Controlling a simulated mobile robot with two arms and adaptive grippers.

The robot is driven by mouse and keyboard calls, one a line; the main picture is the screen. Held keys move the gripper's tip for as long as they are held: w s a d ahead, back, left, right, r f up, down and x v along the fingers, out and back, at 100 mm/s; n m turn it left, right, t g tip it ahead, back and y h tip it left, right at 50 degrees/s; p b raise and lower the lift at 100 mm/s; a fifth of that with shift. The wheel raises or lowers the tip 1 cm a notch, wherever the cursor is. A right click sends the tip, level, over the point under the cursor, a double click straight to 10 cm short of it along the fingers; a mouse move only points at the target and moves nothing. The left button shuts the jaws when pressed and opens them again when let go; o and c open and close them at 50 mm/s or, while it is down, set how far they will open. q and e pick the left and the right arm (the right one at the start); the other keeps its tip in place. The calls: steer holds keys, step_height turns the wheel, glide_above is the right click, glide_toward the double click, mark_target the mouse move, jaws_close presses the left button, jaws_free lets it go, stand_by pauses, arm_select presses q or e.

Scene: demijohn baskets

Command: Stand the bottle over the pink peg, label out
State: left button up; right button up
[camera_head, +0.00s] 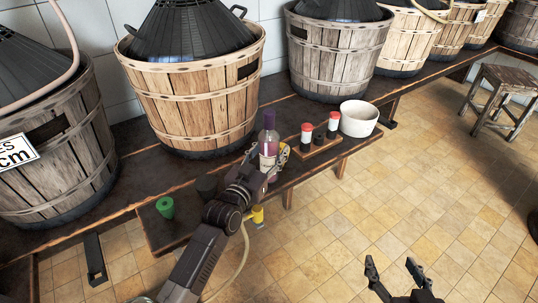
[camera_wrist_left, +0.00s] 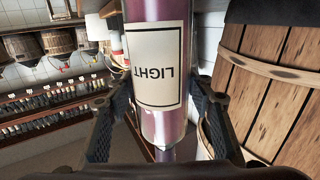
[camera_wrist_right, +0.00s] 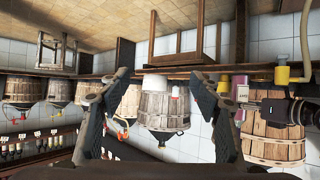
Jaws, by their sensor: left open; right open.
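A purple-pink bottle (camera_head: 269,139) with a dark neck stands upright near the bench's front edge. In the left wrist view the bottle (camera_wrist_left: 168,127) fills the middle, its white label, marked LIGHT and upside down there, facing that camera. My left gripper (camera_head: 267,162) is open, with a finger on either side of the bottle; a gap shows at the right finger. My right gripper (camera_head: 391,264) is open and empty over the tiled floor, away from the bench. I cannot make out the pink peg; the bottle's base is partly hidden by my left gripper.
Right of the bottle, a wooden block (camera_head: 326,144) holds red-and-white-topped pieces and a dark one. A white bowl (camera_head: 359,119) stands beyond it. Large wooden baskets (camera_head: 201,108) line the bench behind. A green cylinder (camera_head: 165,208) stands at the left. The floor is clear; a stool (camera_head: 500,96) stands far right.

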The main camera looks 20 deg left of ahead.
arm_select(q)
steer(key=w, duration=0.2)
steer(key=w+b, duration=0.1)
steer(key=w, duration=0.1)
steer(key=shift+w+d+r+b, duration=0.15)
steer(key=shift+w+d+b, duration=0.05)
steer(key=shift+w+b, duration=0.15)
arm_select(e)
steer(key=w+a+r+t+y, duration=0.1)
steer(key=w+a+r+t, duration=0.1)
steer(key=r, duration=0.6)
steer(key=w+t, duration=0.1)
steer(key=t, duration=0.1)
steer(key=shift+w+r+t+y, duration=0.15)
steer(key=shift+r+t+y, duration=0.15)
steer(key=shift+r, duration=0.1)
arm_select(q)
steer(key=shift+c, duration=0.2)
jaws_close()
steer(key=shift+r, duration=0.15)
